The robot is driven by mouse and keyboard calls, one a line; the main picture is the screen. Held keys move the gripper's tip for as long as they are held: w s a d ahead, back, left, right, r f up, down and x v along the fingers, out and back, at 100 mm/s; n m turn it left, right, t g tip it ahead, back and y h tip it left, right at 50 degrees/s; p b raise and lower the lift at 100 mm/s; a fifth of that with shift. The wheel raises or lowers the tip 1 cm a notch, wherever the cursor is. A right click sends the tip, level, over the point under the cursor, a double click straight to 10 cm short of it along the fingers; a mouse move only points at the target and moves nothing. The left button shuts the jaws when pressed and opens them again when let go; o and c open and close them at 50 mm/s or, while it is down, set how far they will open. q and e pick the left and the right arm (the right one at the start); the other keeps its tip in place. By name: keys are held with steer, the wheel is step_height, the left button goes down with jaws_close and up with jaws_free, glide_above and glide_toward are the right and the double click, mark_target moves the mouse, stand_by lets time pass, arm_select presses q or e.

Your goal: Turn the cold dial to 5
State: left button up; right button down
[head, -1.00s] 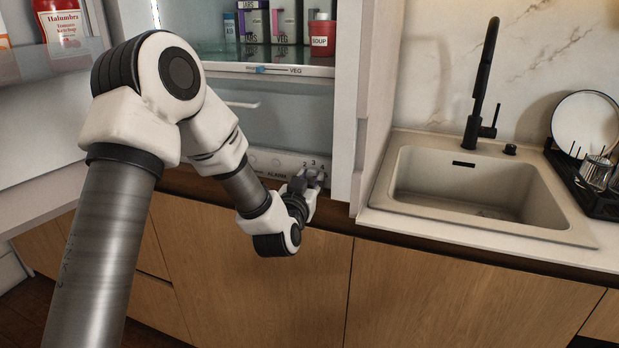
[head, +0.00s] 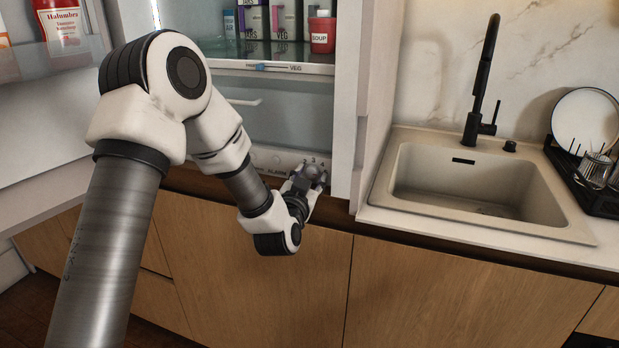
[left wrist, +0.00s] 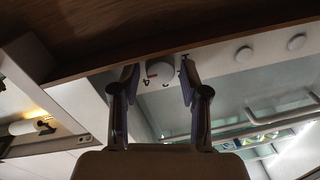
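The cold dial (left wrist: 160,72) is a round white knob with a red mark, on the white panel at the bottom of the open fridge. In the left wrist view, which is upside down, the red mark is on the side of the printed 4. My left gripper (left wrist: 159,74) is open, with one finger on each side of the dial and a small gap showing on both sides. In the head view my left gripper (head: 308,178) is at the panel, just below the printed 2, 3 and 4, and covers much of the dial. My right gripper is not in view.
Two round buttons (left wrist: 270,48) sit on the same panel. A drawer with a VEG slider (head: 263,68) is above. The fridge side wall (head: 348,100) stands close right of the gripper. A sink (head: 475,185) is farther right.

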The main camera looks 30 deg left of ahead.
arm_select(q)
steer(key=v, duration=0.7)
steer(key=shift+s, duration=0.2)
stand_by(0.4)
